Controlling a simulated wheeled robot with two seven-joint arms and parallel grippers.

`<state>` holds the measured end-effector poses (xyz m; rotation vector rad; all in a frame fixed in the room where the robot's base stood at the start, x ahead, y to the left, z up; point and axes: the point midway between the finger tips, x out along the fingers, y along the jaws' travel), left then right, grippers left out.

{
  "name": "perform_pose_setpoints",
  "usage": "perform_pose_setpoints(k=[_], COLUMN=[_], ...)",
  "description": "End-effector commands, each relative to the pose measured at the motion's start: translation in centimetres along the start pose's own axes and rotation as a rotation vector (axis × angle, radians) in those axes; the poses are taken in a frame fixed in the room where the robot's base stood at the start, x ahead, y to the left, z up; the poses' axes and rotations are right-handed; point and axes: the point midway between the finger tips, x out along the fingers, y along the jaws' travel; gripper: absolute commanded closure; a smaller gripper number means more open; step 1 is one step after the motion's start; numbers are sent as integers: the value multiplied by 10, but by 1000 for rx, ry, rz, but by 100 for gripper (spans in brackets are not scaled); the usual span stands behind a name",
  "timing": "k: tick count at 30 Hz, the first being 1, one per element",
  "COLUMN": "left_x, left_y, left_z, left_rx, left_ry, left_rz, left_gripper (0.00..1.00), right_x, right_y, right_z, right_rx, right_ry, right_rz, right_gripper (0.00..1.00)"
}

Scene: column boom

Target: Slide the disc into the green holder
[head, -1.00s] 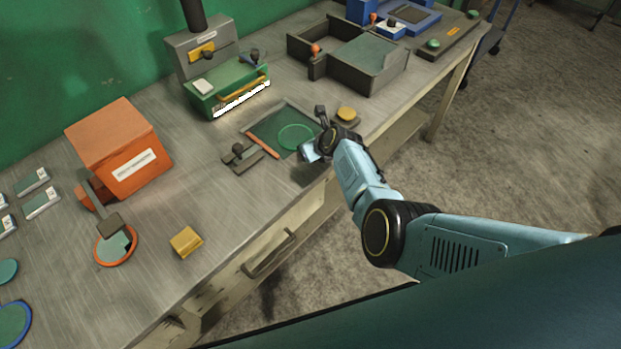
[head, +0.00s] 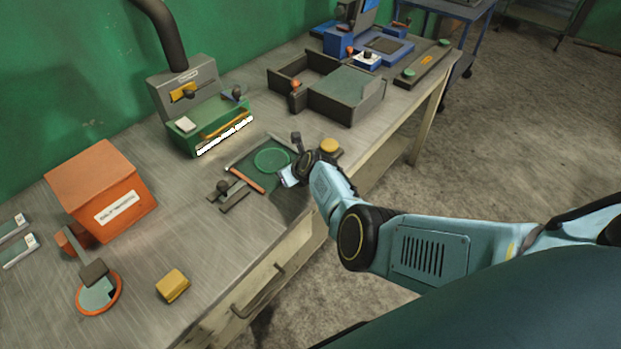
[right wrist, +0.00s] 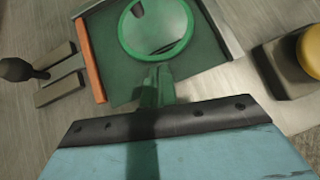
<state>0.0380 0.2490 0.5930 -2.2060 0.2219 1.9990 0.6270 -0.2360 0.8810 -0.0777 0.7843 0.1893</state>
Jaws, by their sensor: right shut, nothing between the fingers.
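The green-rimmed disc (head: 272,160) lies flat on a dark green plate (head: 255,171) near the middle of the bench. In the right wrist view the disc (right wrist: 156,28) lies between an orange bar (right wrist: 92,62) and a grey metal rail (right wrist: 222,28). My right gripper (right wrist: 158,76) is shut and empty. Its fingertips are just short of the disc's near rim; I cannot tell if they touch it. The green holder (head: 210,128), a box with a bright white strip along its front, stands behind the plate. My left gripper is not in view.
A black knob on a forked base (head: 225,192) stands left of the plate, and a yellow button (head: 329,147) to its right. An orange box (head: 100,190), an orange-rimmed disc (head: 98,293) and a yellow block (head: 172,285) are at left. A grey tray (head: 345,95) is behind.

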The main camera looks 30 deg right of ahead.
Motion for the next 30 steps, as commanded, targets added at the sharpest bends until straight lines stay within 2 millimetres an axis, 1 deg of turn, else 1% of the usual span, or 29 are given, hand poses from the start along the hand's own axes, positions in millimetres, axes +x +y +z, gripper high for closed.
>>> perform_pose_setpoints(k=[1,3,10,14,21,25,30], left_x=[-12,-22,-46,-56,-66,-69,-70], left_y=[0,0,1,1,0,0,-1], left_z=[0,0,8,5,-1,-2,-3], left_rx=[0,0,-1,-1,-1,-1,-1], left_ry=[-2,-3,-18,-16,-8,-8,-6], left_rz=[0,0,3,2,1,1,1], left_gripper=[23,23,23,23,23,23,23], right_x=[-8,-14,-46,-66,-94,-104,-109], right_y=[1,2,2,2,1,1,1], right_z=[-2,-7,-7,-8,-8,-9,-10], right_rx=[1,0,-2,-3,-2,-3,-3], right_ry=[4,4,0,2,0,1,1], right_rz=[1,4,3,3,3,4,4], right_gripper=[100,100,100,100,100,100,100])
